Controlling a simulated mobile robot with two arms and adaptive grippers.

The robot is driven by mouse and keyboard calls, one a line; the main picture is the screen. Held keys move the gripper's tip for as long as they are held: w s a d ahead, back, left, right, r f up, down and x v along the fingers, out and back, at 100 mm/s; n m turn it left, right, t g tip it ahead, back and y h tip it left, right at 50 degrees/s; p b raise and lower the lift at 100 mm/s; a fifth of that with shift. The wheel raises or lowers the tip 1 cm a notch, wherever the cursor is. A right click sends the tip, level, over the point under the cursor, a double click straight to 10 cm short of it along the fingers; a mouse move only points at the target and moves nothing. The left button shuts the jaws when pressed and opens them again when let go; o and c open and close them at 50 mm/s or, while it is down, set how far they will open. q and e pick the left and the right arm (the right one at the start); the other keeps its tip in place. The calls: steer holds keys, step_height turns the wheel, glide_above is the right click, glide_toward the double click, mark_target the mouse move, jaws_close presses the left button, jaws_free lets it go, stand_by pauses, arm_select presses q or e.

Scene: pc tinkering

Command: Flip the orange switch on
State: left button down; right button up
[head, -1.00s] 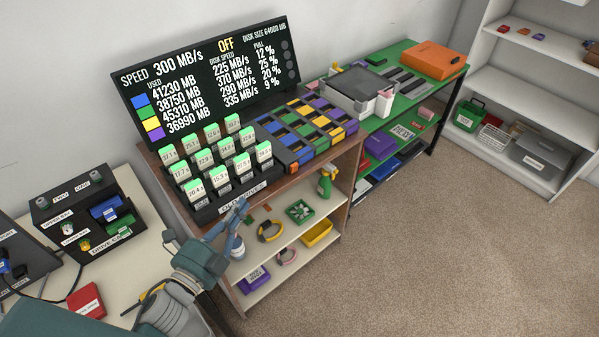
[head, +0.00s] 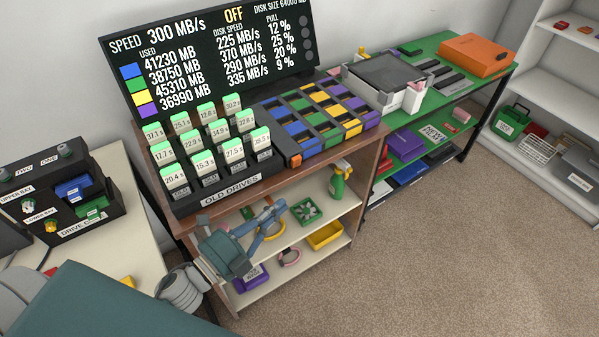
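The orange switch (head: 296,160) is a small orange block at the front left corner of the box of coloured slots (head: 352,142), on the wooden shelf unit's top. The screen (head: 205,62) behind it reads OFF in yellow. My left gripper (head: 280,216) is in front of the shelf unit, below and a little left of the switch and apart from it. Its fingers look spread, with nothing between them. My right gripper is not in the head view.
The black OLD DRIVES rack (head: 222,190), full of white and green drives, stands left of the switch. A grey device (head: 385,82) stands on the green shelf to the right. The carpet at right is clear.

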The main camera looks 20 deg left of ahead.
mark_target(296, 161)
arm_select(q)
steer(key=w+p, duration=0.1)
steer(key=w, duration=0.2)
steer(key=w+d+p, duration=0.1)
steer(key=w, duration=0.3)
steer(key=w+r, duration=0.1)
steer(key=w, duration=0.3)
steer(key=shift+d+p, duration=0.25)
steer(key=shift+p, duration=0.15)
steer(key=shift+w+a, duration=0.2)
steer(key=shift+a, duration=0.2)
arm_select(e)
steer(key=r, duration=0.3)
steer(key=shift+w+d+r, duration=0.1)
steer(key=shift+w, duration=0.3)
